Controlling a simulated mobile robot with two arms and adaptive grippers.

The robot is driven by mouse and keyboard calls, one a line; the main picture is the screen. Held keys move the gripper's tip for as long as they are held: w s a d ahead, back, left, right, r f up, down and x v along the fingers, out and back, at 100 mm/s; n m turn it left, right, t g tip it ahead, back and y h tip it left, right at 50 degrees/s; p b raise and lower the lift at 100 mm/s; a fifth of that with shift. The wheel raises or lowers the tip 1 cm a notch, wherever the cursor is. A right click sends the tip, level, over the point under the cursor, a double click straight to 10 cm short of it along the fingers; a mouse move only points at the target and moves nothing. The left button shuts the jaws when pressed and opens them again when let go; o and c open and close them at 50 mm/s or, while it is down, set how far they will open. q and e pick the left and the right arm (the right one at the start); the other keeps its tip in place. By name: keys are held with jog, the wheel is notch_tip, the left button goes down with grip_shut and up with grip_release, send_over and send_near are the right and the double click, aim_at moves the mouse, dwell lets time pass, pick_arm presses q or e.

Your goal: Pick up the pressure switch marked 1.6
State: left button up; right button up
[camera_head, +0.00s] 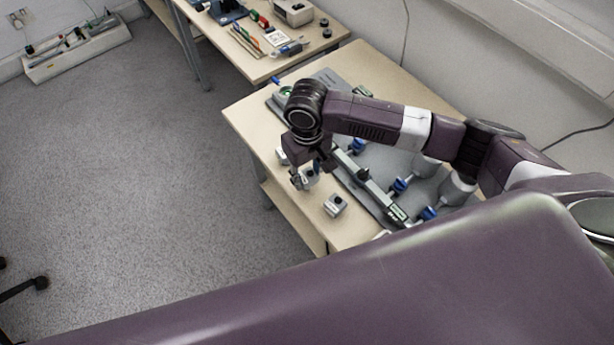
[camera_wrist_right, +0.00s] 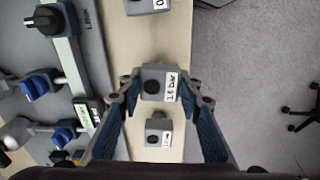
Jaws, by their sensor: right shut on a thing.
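The pressure switch marked 1.6 bar (camera_wrist_right: 152,84) is a small grey box with a dark round knob and a white label. It is between the fingertips of my right gripper (camera_wrist_right: 160,90) in the wrist view. My right gripper (camera_head: 304,180) is shut on it over the front edge of the table in the head view, where the switch is partly hidden by the fingers. I cannot tell whether the switch touches the table. My left gripper is not in view.
Another grey switch (camera_head: 335,204) stands close by; it also shows in the wrist view (camera_wrist_right: 158,131). A third switch (camera_wrist_right: 148,5) shows at that view's top edge. A grey panel with blue-handled valves (camera_head: 398,187) lies behind. Open floor (camera_head: 170,190) is left of the table.

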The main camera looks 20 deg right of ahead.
notch_tip(320, 180, up, 18)
jog(key=r, duration=0.1)
notch_tip(320, 180, up, 4)
jog(key=p, duration=0.6)
send_over(307, 175)
jog(key=shift+s, duration=0.1)
jog(key=shift+f, duration=0.1)
dwell(0.4)
